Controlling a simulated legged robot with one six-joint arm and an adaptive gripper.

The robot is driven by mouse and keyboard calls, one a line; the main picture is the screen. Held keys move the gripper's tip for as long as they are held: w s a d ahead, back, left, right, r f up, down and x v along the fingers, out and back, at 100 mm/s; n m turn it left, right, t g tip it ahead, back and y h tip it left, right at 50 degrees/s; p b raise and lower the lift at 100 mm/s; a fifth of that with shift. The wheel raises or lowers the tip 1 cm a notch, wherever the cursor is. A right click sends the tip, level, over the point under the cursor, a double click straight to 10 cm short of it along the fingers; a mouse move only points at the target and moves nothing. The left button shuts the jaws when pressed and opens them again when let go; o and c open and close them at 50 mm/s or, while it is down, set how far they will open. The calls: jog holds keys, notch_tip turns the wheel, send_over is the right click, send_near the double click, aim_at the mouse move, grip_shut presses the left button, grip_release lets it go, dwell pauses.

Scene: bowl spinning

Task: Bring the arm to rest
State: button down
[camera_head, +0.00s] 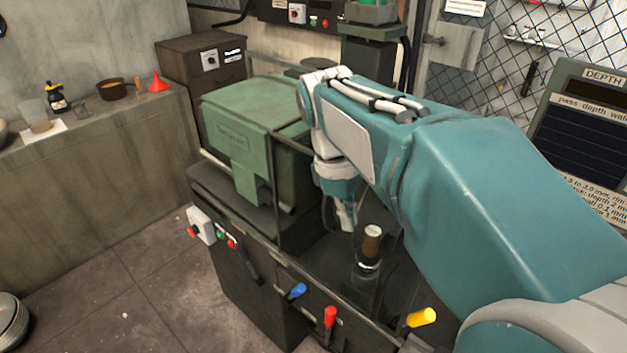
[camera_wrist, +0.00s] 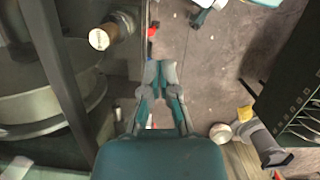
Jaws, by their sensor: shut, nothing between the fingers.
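My gripper (camera_head: 346,215) hangs from my bent teal arm over the dark bed of the green machine, pointing down. In the wrist view my gripper (camera_wrist: 161,70) has its two grey fingertips together with nothing between them. A brown upright cylinder (camera_head: 372,240) with a pale top and a shiny metal collar stands just right of my gripper in the head view. It also shows at upper left in the wrist view (camera_wrist: 102,37), apart from the fingers. My arm hides part of the machine's right side.
The green machine housing (camera_head: 240,125) stands close left of my gripper. Blue (camera_head: 298,290), red (camera_head: 330,317) and yellow (camera_head: 421,317) levers stick out along its front. A depth board (camera_head: 590,125) stands at right. A counter (camera_head: 95,130) with small items is at left. Floor between is clear.

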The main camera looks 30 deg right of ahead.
jog(key=s+a+f+m+t+y, duration=0.1)
jog(key=s+a+f+m+t, duration=0.3)
jog(key=a+t, duration=0.3)
jog(key=shift+s+a+f+m+t, duration=0.4)
jog(key=shift+s+a+m, duration=0.15)
jog(key=shift+m, duration=0.35)
jog(key=shift+d, duration=0.15)
dwell(1.5)
